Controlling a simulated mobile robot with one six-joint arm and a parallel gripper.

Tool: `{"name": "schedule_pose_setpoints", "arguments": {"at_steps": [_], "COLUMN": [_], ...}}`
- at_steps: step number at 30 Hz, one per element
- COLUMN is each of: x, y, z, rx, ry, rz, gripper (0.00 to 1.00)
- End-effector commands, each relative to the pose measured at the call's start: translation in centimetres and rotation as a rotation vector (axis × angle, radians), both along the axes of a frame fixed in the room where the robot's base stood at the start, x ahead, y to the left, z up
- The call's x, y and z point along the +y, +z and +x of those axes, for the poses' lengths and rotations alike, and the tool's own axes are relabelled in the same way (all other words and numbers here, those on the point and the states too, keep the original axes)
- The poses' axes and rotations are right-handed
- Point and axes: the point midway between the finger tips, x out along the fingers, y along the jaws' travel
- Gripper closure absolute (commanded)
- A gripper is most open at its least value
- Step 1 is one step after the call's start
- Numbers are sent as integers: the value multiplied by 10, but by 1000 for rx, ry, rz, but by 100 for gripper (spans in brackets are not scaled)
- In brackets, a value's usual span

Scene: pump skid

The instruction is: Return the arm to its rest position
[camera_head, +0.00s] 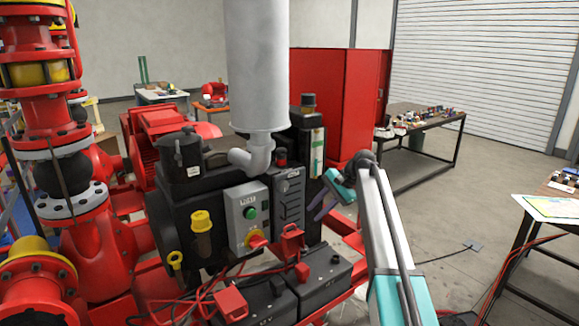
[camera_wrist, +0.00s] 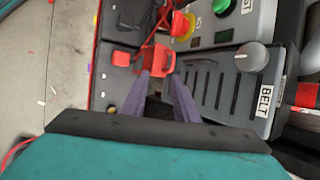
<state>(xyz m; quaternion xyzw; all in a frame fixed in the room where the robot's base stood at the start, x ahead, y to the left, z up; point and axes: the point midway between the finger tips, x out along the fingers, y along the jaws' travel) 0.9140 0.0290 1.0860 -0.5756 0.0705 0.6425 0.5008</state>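My gripper (camera_head: 313,207) is at the end of my teal and white arm, in front of the right side of the engine's control panel. In the wrist view its two purple-grey fingers (camera_wrist: 158,80) stand apart, with a dark gap and no held object visible between them. A red block (camera_wrist: 155,60) shows just beyond the fingertips; I cannot tell whether they touch it. The grey control box (camera_head: 248,215) has a green button and a red-yellow knob. The louvred panel marked BELT (camera_wrist: 225,90) lies right of the fingers in the wrist view.
Black batteries (camera_head: 322,278) with red covers and cables sit below the panel. A grey exhaust cylinder (camera_head: 257,65) rises above the engine. Red flanged piping (camera_head: 75,240) stands left. A workbench (camera_head: 440,125) and a table (camera_head: 545,207) stand right, with open floor between.

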Motion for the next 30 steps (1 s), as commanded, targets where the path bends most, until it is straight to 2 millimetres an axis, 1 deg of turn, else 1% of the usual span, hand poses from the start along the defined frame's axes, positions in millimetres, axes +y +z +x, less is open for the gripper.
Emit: {"name": "schedule_pose_setpoints", "arguments": {"at_steps": [1, 2, 3, 5, 6, 8, 9, 15, 21, 23, 30], "x": [1, 2, 2, 3, 3, 3, 4, 5, 6, 6, 7], "y": [-18, -27, -41, -63, -79, -101, -116, -187, -252, -271, -339], "z": [-7, -10, -15, -23, -29, -38, -44, -79, -119, -132, -187], "rx": [7, 10, 16, 22, 28, 34, 40, 64, 91, 99, 131], "ry": [7, 13, 20, 33, 41, 54, 64, 116, 174, 193, 274], "rz": [-7, -14, -22, -35, -45, -61, -70, -118, -164, -178, -228], "gripper": [73, 73, 73, 73, 73, 73, 73, 73, 73, 73, 73]}}
